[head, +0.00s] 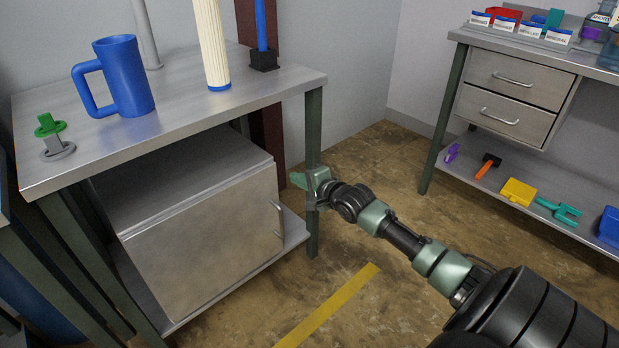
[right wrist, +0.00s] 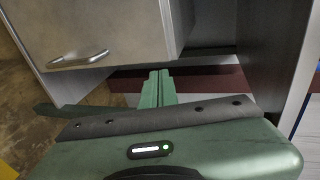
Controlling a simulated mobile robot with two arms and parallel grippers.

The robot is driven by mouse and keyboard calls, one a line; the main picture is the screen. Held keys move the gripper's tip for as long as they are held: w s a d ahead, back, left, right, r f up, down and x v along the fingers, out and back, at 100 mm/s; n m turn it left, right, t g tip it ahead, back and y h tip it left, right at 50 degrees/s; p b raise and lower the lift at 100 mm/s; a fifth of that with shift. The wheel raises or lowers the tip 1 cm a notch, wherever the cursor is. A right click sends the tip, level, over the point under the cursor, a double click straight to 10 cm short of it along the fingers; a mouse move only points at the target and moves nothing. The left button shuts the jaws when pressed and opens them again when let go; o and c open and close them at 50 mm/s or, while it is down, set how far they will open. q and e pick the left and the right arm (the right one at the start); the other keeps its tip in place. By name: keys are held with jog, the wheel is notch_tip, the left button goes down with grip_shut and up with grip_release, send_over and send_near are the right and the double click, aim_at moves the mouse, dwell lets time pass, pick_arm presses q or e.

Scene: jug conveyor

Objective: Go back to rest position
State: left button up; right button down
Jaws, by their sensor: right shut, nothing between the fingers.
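My right gripper (head: 300,180) is in front of the right front leg of the left metal table, level with the cabinet under it. In the right wrist view its green fingers (right wrist: 156,88) are together and empty. A blue jug (head: 128,78) stands upright on the left table (head: 180,115), its handle to the left. My right arm reaches in from the lower right. My left gripper is in neither view.
A grey cabinet (head: 205,240) with handles sits under the left table. A white column (head: 211,45) and a green-knobbed part (head: 52,126) stand on top. A drawer bench (head: 515,80) is at right, with tools on its lower shelf. Floor between is clear, with a yellow line (head: 328,307).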

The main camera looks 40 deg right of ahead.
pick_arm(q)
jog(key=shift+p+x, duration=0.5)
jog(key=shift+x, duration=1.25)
pick_arm(e)
jog(key=shift+v, duration=2.2)
